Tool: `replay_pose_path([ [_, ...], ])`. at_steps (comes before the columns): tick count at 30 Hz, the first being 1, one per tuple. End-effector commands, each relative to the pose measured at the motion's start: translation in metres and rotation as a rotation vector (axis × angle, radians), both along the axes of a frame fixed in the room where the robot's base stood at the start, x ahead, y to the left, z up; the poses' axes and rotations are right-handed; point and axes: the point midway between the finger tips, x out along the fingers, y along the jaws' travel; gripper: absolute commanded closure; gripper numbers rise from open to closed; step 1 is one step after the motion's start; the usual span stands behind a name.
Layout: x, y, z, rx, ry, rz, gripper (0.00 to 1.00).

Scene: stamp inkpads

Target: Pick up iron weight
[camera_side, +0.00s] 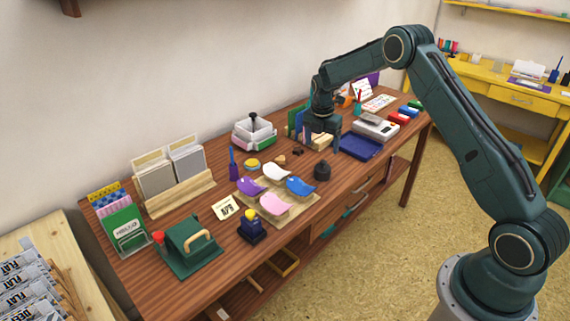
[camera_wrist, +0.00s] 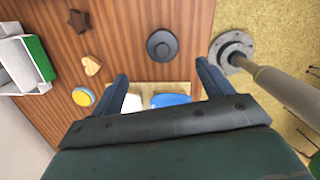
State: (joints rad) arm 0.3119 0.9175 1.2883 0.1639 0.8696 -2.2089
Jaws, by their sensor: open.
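The iron weight (camera_side: 322,171) appears as a dark, round, knobbed piece standing upright on the wooden table, just right of the tan tray with colored pads. In the wrist view the weight (camera_wrist: 162,46) is seen from above, beyond the fingertips and roughly centred between them. My gripper (camera_side: 322,138) is above the table, up and behind the weight in the side view. Its two fingers (camera_wrist: 162,72) are spread wide with nothing between them, apart from the weight.
The tan tray (camera_side: 242,188) holds several colored pads. A blue tray (camera_side: 360,146) and a grey scale (camera_side: 376,128) stand to the right. A small wooden heart (camera_wrist: 92,65) and a yellow-topped round tin (camera_wrist: 83,96) lie left of the weight. The table's front edge is close by.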

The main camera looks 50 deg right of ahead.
Motion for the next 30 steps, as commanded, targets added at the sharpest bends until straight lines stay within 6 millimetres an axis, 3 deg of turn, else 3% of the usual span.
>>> replay_pose_path([
  [10,0.000,-0.006,-0.049,0.001,0.003,-0.002,0.21],
  [23,0.000,-0.007,-0.061,0.001,0.001,-0.001,0.21],
  [30,-0.002,-0.011,-0.083,0.000,0.003,-0.001,0.21],
])
